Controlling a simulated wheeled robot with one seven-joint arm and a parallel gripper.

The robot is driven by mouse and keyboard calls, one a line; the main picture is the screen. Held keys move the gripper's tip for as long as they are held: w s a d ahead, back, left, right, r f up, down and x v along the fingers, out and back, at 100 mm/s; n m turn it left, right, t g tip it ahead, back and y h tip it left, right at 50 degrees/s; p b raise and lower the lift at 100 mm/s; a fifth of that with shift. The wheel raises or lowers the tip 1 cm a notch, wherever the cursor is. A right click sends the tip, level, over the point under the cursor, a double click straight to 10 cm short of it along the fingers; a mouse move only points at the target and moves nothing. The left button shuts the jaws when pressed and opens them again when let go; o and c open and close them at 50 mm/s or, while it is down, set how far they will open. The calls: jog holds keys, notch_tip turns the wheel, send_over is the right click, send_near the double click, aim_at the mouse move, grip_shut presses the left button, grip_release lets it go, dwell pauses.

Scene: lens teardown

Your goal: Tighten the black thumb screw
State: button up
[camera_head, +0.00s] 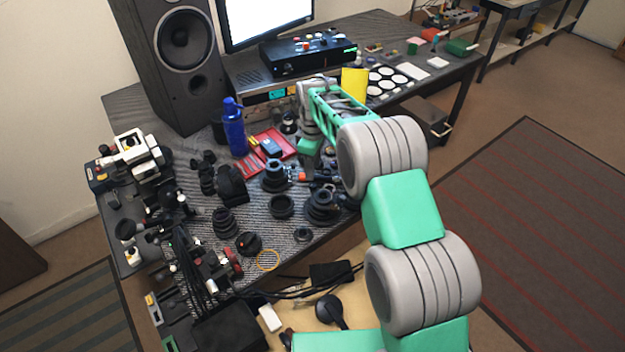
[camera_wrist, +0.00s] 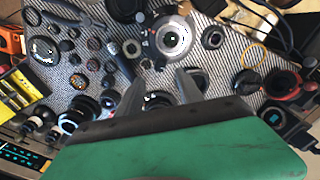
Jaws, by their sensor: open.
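My gripper (camera_wrist: 161,82) is open in the wrist view, its two grey fingers spread apart over the cluttered mat. No object is held between them. A round dark lens part (camera_wrist: 157,100) shows between the fingers, below them. A lens body with a bright metal ring (camera_wrist: 172,38) lies just ahead of the fingertips. I cannot pick out the black thumb screw with certainty among the several small dark parts near the fingertips. In the head view my gripper (camera_head: 310,158) is over the middle of the table, its fingertips not clearly visible.
Several black lens barrels (camera_head: 275,176) crowd the table around my gripper. A blue bottle (camera_head: 235,128) and a red tray (camera_head: 272,142) stand to its left. A tall speaker (camera_head: 180,55) stands at the back. A yellow ring (camera_head: 268,260) lies near the front edge. Little free room shows.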

aim_at(313, 184)
notch_tip(313, 184, down, 7)
jog(key=shift+r+p, duration=0.2)
jog(key=shift+p, duration=0.45)
grip_shut()
